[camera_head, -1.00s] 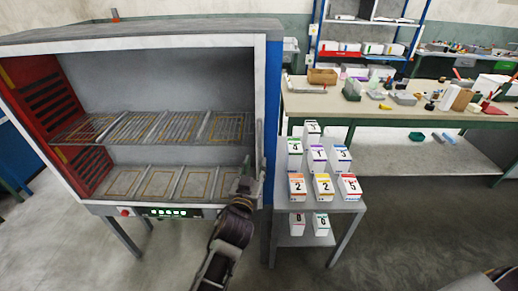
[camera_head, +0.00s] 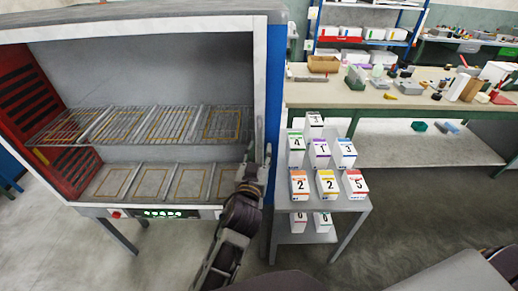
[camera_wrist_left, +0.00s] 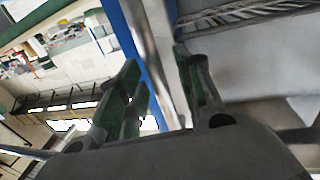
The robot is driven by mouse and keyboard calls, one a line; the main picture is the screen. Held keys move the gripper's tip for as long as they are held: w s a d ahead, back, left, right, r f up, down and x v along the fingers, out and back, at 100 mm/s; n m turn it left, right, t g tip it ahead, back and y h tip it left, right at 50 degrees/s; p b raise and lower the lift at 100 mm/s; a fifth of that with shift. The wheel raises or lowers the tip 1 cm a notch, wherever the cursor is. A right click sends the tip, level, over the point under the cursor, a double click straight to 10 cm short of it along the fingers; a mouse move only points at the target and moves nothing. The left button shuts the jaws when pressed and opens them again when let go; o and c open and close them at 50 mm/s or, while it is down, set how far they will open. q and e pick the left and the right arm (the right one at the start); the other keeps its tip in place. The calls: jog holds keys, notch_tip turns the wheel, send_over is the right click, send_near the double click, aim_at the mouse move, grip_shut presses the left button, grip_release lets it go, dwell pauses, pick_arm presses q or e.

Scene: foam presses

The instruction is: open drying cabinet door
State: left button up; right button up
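The drying cabinet (camera_head: 150,212) fills the left of the head view, with its interior and two wire shelf levels visible. No solid door panel covers its front; whether a clear pane does, I cannot tell. A slim vertical metal handle (camera_head: 260,136) stands at the front's right edge. My left gripper (camera_head: 253,166) is at the lower part of this handle. In the left wrist view, its two fingers (camera_wrist_left: 157,62) are apart, with a pale metal bar and a blue strip between them. Contact with the bar is not clear. My right gripper is not in view.
A small grey stand (camera_head: 345,205) with several numbered white boxes is just right of the cabinet. A workbench (camera_head: 420,100) with tools stands behind it, and shelving (camera_head: 365,18) is at the back.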

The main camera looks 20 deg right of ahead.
pick_arm(q)
jog(key=shift+w, duration=0.15)
grip_shut()
dwell(0.4)
